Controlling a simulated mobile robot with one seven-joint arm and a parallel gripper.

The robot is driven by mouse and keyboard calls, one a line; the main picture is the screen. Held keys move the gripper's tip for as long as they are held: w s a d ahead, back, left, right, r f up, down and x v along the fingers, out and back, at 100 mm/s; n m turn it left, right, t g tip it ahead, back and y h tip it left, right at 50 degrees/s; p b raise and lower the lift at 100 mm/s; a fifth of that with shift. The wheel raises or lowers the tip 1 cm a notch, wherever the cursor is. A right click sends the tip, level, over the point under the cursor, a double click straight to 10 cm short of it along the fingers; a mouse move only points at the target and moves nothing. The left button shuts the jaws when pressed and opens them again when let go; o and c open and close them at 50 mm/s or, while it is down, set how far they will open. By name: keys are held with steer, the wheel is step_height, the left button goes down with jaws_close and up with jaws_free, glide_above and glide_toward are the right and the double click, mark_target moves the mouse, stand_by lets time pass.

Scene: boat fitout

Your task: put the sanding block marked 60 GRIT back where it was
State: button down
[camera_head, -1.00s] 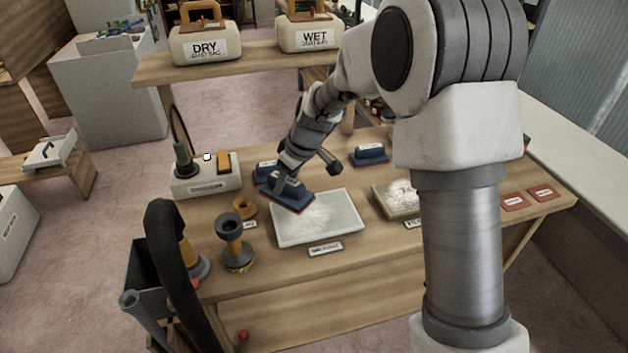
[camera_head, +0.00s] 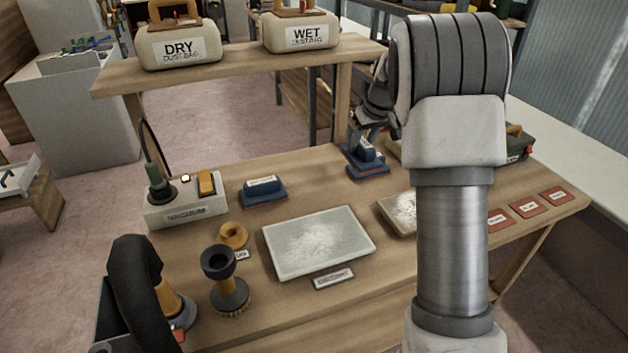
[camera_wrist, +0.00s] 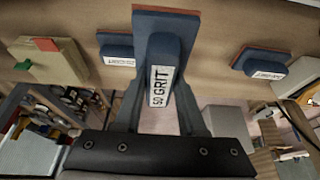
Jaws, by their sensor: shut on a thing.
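My gripper (camera_head: 366,138) is shut on a dark blue sanding block (camera_wrist: 158,72) over the back of the bench. Its label reads GRIT, with a number that looks like 60. In the head view the held block (camera_head: 367,160) is at the back right, partly covered by my arm; I cannot tell whether it touches the bench. A similar blue block (camera_head: 263,190) lies at the back left and shows on the right of the wrist view (camera_wrist: 262,63). Another blue block (camera_wrist: 118,48) lies close beside the held one in the wrist view.
A pale dusty panel (camera_head: 318,243) lies mid-bench, with a second dusty board (camera_head: 398,212) to its right. A vacuum unit (camera_head: 187,207) stands at the left. Red squares (camera_head: 527,208) lie at the right. Bare bench lies between the left block and my gripper.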

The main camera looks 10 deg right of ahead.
steer(key=w+a+f, duration=0.1)
steer(key=a+f, duration=0.1)
steer(key=a, duration=0.1)
steer(key=w+a+f, duration=0.2)
steer(key=a, duration=0.1)
steer(key=w+a+f, duration=0.2)
steer(key=a, duration=0.2)
steer(key=shift+f, duration=0.4)
steer(key=shift+f+b, duration=0.3)
steer(key=shift+f, duration=1.65)
steer(key=shift+f, duration=0.2)
steer(key=shift+c, duration=2.4)
jaws_free()
steer(key=shift+r, duration=0.15)
